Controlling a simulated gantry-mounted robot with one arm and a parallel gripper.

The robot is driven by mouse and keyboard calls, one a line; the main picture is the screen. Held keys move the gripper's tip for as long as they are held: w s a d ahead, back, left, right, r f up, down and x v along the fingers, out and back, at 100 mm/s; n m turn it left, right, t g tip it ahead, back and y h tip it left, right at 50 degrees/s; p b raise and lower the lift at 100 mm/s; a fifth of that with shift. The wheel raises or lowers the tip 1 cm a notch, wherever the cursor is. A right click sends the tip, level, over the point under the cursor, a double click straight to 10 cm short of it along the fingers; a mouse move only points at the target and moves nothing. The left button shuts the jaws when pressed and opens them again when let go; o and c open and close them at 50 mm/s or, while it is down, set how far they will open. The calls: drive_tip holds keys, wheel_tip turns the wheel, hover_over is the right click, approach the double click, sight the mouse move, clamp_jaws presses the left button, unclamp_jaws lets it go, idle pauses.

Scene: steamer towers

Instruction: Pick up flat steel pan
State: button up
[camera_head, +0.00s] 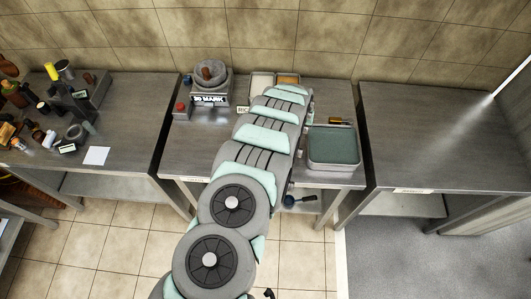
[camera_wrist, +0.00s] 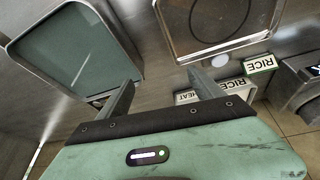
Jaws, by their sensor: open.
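A shallow rectangular steel pan (camera_wrist: 178,28) with a reflective flat bottom lies at the top middle of the wrist view, cut off by the frame edge. It looks like the flat steel pan. In the head view my arm covers its place. My gripper (camera_wrist: 160,80) is open and empty, with its two fingers pointing towards the pan from below in the picture. No contact with the pan shows. The fingers do not show in the head view, where the arm hides them.
A green-bottomed grey tray (camera_head: 333,147) sits right of my arm; it also shows in the wrist view (camera_wrist: 75,55). A RICE label (camera_wrist: 260,64) stands nearby. A scale with a bowl (camera_head: 210,82) is at left. The right table (camera_head: 440,130) is clear.

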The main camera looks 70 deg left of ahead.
drive_tip(key=s+d+r+g+h, duration=0.1)
drive_tip(key=s, duration=0.3)
drive_tip(key=s+d+r+n+g+h, duration=0.1)
drive_tip(key=s, duration=0.4)
drive_tip(key=s+d+r+g+h+b, duration=0.1)
drive_tip(key=s, duration=0.4)
drive_tip(key=shift+s+d+r+n, duration=0.15)
drive_tip(key=shift+s+n, duration=0.05)
drive_tip(key=shift+n, duration=0.1)
drive_tip(key=shift+w+f+p, duration=0.1)
drive_tip(key=shift+f+p, duration=0.55)
drive_tip(key=shift+f, duration=2.2)
wheel_tip(320, 180, down, 2)
drive_tip(key=shift+f+p, duration=0.2)
drive_tip(key=shift+p, duration=0.2)
drive_tip(key=shift+f, duration=1.05)
drive_tip(key=shift+c, duration=0.5)
clamp_jaws()
